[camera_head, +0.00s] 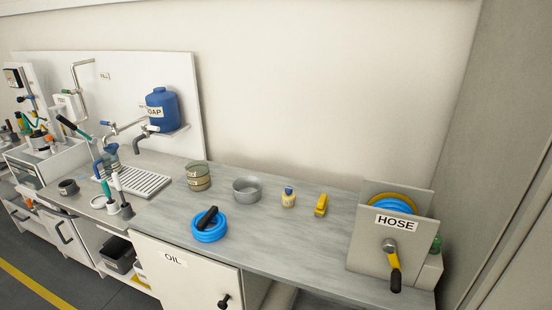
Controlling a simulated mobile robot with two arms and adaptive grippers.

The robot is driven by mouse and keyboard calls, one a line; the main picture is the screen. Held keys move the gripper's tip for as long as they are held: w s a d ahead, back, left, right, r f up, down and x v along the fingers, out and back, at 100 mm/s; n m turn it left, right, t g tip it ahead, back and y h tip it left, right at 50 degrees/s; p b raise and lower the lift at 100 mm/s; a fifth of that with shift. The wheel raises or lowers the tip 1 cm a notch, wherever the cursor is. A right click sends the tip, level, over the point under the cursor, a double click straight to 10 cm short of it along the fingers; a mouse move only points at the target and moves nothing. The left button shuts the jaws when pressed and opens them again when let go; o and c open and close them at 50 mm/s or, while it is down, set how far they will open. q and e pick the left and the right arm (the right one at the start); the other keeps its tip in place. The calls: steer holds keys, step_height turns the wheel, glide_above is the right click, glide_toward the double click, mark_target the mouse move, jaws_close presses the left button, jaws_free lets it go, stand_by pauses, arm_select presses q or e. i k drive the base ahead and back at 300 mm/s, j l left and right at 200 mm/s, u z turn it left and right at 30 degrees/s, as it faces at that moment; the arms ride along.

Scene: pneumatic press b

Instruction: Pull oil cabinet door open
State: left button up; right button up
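The oil cabinet is under the workbench at the lower middle. Its door (185,270) is a light panel with a label reading OIL near its top left. A dark knob handle (224,301) sits at the door's lower right, near the bottom edge of the picture. The door looks closed or nearly so; I cannot tell exactly. Its lower part is cut off by the picture's edge. Neither of my grippers is in view.
A HOSE reel box (367,241) stands at the right. Open shelving with a dark bin (117,254) is left of the door.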

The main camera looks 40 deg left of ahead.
mark_target(186, 281)
steer(key=u, duration=1.95)
